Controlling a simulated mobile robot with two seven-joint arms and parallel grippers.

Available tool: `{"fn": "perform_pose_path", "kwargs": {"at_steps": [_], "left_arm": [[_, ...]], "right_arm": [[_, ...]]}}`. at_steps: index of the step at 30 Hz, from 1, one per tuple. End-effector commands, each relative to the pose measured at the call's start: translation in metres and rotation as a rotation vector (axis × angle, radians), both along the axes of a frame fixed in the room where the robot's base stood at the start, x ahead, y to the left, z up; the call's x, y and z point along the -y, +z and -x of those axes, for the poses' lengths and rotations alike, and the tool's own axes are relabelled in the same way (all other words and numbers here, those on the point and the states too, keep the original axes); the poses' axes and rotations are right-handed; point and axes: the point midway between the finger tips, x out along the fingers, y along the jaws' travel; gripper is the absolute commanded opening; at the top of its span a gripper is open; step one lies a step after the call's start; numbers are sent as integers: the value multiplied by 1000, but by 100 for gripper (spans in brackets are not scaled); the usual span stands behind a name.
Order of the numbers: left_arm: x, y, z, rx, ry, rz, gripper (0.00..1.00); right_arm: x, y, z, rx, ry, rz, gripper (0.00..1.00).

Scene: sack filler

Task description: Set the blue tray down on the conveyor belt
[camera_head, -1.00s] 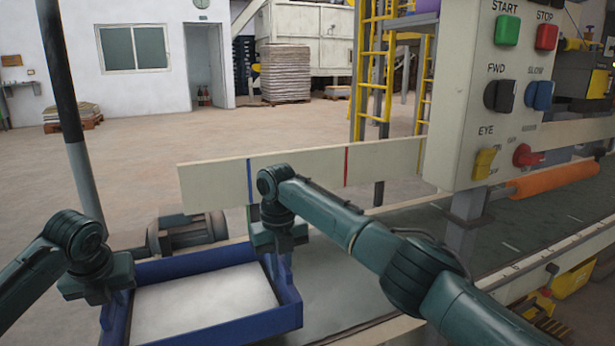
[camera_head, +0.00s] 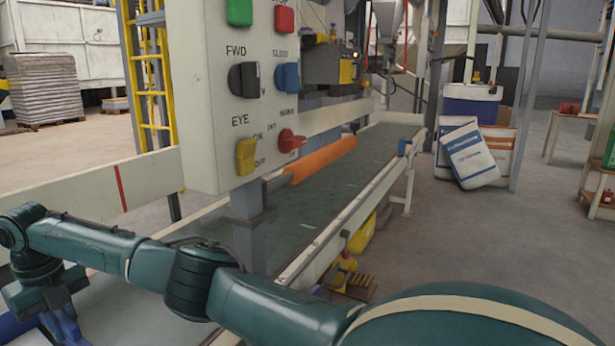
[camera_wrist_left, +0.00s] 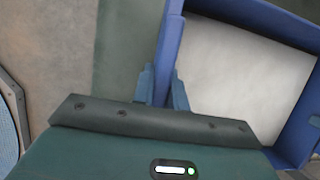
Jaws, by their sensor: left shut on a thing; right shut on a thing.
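The blue tray (camera_wrist_left: 168,45) fills the right of the left wrist view, with a flat white inside. My left gripper (camera_wrist_left: 162,88) is shut on its side wall. In the head view only a small piece of the tray (camera_head: 12,326) shows at the lower left corner. The dark green conveyor belt (camera_head: 340,190) runs from the lower left toward the back right. A green strip beside the tray in the left wrist view looks like belt. Whether the tray touches it cannot be told.
A control box (camera_head: 215,110) with coloured buttons and knobs stands on a post beside the belt. An orange roller (camera_head: 322,158) spans the belt behind it. A pale guard rail (camera_head: 90,200) lines the far side. Sacks (camera_head: 470,155) stand at the back right. The belt beyond the roller is clear.

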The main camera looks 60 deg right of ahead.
Motion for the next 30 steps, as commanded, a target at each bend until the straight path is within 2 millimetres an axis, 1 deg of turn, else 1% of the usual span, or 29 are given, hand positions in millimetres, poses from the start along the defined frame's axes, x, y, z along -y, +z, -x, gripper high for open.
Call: {"fn": "perform_pose_path", "kwargs": {"at_steps": [8,27,28,30], "left_arm": [[0,-9,0,2,1,0,0],[0,-52,0,2,1,0,0],[-1,-48,0,1,1,-1,17],[-1,-48,0,0,1,-1,23]], "right_arm": [[0,-10,0,0,-1,1,0],[0,-52,0,1,-1,1,0],[0,-48,0,0,-1,1,17],[1,-48,0,-1,-1,1,23]]}}
